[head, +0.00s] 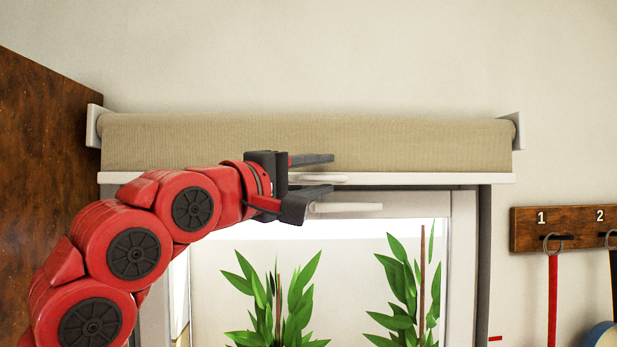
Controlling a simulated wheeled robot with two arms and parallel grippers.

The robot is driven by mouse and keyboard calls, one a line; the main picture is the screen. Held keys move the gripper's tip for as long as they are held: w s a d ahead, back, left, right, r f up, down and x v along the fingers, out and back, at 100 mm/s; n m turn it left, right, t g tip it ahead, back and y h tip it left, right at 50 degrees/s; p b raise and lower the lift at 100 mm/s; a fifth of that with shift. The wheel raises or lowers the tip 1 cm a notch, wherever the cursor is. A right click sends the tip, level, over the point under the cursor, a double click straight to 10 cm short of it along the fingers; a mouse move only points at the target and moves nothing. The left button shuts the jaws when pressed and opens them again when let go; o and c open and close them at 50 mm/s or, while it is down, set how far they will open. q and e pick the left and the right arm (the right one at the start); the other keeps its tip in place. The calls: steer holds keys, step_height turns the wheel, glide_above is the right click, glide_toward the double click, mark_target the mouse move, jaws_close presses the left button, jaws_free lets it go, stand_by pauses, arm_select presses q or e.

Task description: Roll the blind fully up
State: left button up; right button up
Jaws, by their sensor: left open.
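The beige blind (420,143) is rolled up between two white end brackets at the top of the window. Its white bottom bar (430,179) sits directly under the roll. A small white handle (325,177) shows at the middle of the bar. My left gripper (325,173) is open in front of the bar, one finger above the handle and one below it. Whether the fingers touch the handle cannot be told. My right gripper is not in view.
The window (340,260) below the blind is uncovered, with leafy plants behind it. A white window handle (346,207) is just under my gripper. A dark wooden panel (45,150) stands left. A wooden hook rack (570,227) hangs right.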

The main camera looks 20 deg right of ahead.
arm_select(q)
steer(key=b+v, duration=0.2)
steer(key=v, duration=0.3)
steer(key=shift+s+a+f+b, duration=0.1)
steer(key=shift+a+f+b, duration=0.15)
steer(key=shift+b, duration=0.1)
steer(key=b+v, duration=0.1)
steer(key=v, duration=1)
steer(key=shift+s+a+r, duration=0.2)
steer(key=shift+s+a, duration=0.05)
steer(key=shift+a, duration=0.05)
